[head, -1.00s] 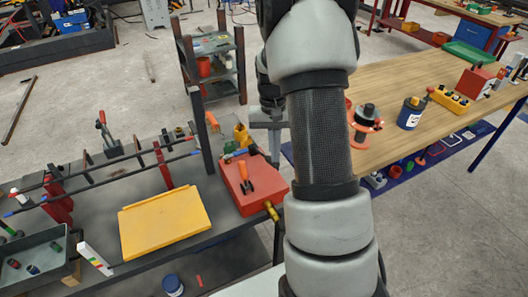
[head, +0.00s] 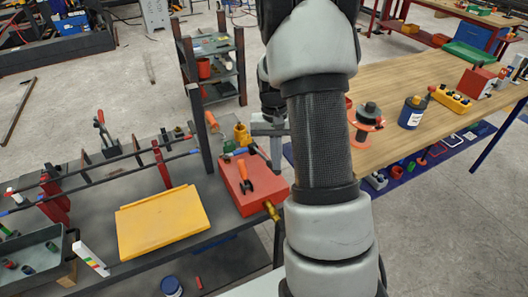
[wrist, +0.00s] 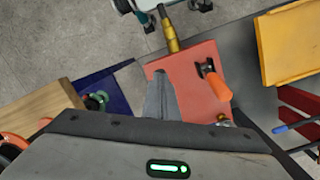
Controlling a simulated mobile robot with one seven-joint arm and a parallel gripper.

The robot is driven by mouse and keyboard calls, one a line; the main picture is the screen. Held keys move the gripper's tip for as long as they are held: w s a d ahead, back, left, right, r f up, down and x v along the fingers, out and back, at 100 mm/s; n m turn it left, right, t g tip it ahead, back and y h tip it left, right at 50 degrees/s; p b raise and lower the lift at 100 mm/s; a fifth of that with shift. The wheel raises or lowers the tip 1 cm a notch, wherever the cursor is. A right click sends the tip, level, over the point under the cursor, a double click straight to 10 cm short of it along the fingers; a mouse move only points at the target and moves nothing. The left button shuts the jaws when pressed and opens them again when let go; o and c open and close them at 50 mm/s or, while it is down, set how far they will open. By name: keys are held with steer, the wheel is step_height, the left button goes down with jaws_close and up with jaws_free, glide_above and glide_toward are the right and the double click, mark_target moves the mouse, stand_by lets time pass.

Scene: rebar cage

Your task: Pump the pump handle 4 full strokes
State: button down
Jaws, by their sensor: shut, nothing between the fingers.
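The red box-shaped pump body (head: 230,187) lies on the dark bench, left of my arm. An orange-gripped lever (head: 244,168) on a black bracket is on its top; in the wrist view this lever (wrist: 218,86) leans toward the gripper body. Another orange grip (head: 211,119) stands up behind the box; I cannot tell which one is the pump handle. A brass fitting (head: 272,211) sticks out of the box's near end. My gripper (head: 276,168) is shut and empty, over the box's right side. Its grey fingers (wrist: 160,98) are beside the lever, apart from it; their height is unclear.
A yellow panel (head: 162,221) lies left of the pump. A dark post (head: 201,130) and long bars (head: 115,157) stand close on the left. A small shelf rack (head: 214,68) is behind. A wooden table (head: 400,75) with several items is at the right.

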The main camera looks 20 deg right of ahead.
steer(key=shift+s+f+b, duration=0.1)
steer(key=shift+f+b, duration=0.35)
steer(key=shift+f, duration=0.3)
steer(key=shift+s+f+b, duration=0.15)
steer(key=shift+f+b, duration=0.35)
steer(key=shift+f, duration=0.15)
steer(key=shift+r, duration=0.1)
steer(key=w+r+p, duration=0.1)
steer(key=r+p, duration=0.1)
steer(key=w+r+p, duration=0.1)
steer(key=r+p, duration=0.1)
steer(key=r, duration=0.1)
steer(key=w+r+p, duration=0.1)
steer(key=r+p, duration=0.1)
steer(key=shift+r, duration=0.4)
